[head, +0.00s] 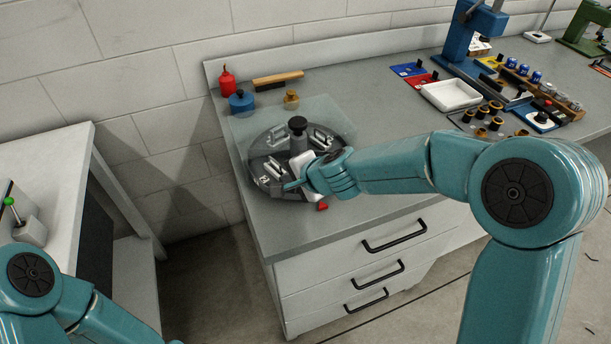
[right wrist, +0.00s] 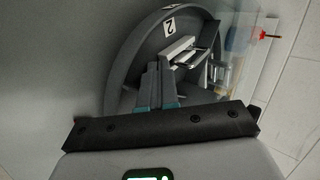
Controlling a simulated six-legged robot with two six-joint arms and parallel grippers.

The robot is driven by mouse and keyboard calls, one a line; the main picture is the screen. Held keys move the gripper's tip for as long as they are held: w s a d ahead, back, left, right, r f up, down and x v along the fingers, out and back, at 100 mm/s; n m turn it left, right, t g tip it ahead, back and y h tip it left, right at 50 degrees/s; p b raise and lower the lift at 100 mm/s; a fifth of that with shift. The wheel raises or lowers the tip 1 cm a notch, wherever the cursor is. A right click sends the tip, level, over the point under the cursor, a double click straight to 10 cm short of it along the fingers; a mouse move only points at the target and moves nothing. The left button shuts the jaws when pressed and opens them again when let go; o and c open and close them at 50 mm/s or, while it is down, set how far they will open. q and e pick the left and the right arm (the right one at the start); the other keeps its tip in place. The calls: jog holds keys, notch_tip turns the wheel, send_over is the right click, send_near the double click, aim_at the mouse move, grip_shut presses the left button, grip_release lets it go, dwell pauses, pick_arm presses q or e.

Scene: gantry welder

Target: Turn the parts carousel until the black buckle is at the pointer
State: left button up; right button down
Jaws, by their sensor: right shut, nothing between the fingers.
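The parts carousel (head: 256,177) is a dark round tray on the bench's near left corner, with a black knob (head: 297,125) at its centre. Silvery parts lie in its compartments. I cannot make out a black buckle. A red pointer (head: 322,206) lies at the carousel's front edge. My right gripper (head: 292,184) is shut and empty at the carousel's front. In the right wrist view its fingers (right wrist: 160,75) reach over the tray beside a silvery part (right wrist: 190,56), near a rim label "2" (right wrist: 168,26); contact is unclear. My left gripper is out of view.
A clear cover (head: 335,112) spans the carousel's back. Behind it stand a red bottle (head: 227,82), a blue pot (head: 241,102), a brass weight (head: 291,99) and a brush (head: 278,80). A white tray (head: 450,96) and several small parts lie right.

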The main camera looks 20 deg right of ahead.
aim_at(274, 174)
jog(key=shift+w+a+r+m+h+p, duration=0.15)
jog(key=shift+a+m+h+p, duration=0.1)
jog(key=shift+a+m, duration=0.15)
jog(key=shift+w+a+r+m+h+p, duration=0.1)
jog(key=shift+w+a+m+h+p, duration=0.05)
jog(key=shift+a+m+h+p, duration=0.2)
jog(key=shift+w+a+f+m+t+h+p, duration=0.15)
jog(key=shift+w+a+m+t+h+p, duration=0.15)
jog(key=shift+a+m, duration=0.05)
jog(key=shift+w+a, duration=0.15)
jog(key=shift+a, duration=0.05)
jog(key=shift+w+a, duration=0.15)
jog(key=shift+f, duration=0.1)
